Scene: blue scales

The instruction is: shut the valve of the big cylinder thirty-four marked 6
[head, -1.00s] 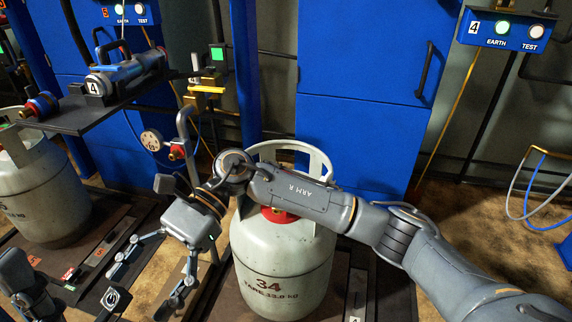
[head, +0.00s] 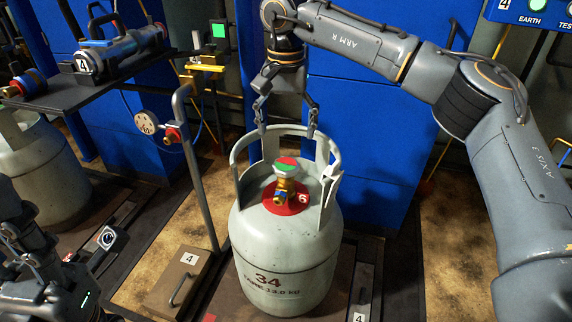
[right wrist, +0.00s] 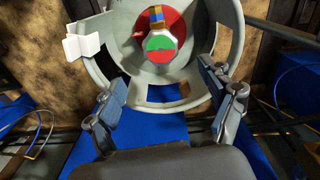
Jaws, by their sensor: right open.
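The big grey cylinder (head: 285,255), marked 34 on its side, stands upright on a dark scale platform. Its valve (head: 286,175), with a red and green top and a brass body, sits inside the collar on a red disc beside a tag marked 6. My right gripper (head: 286,135) is open and points down at the far rim of the collar, above and behind the valve. In the right wrist view, the valve top (right wrist: 161,42) lies beyond and between the open fingers (right wrist: 165,105), not touched. My left gripper is not clearly visible; dark left arm parts show at lower left.
Another grey cylinder (head: 40,165) stands at the left. A shelf (head: 75,95) holds a blue and grey device marked 4. A grey post (head: 195,165) with a round disc rises left of the cylinder. Blue cabinets (head: 365,130) stand close behind.

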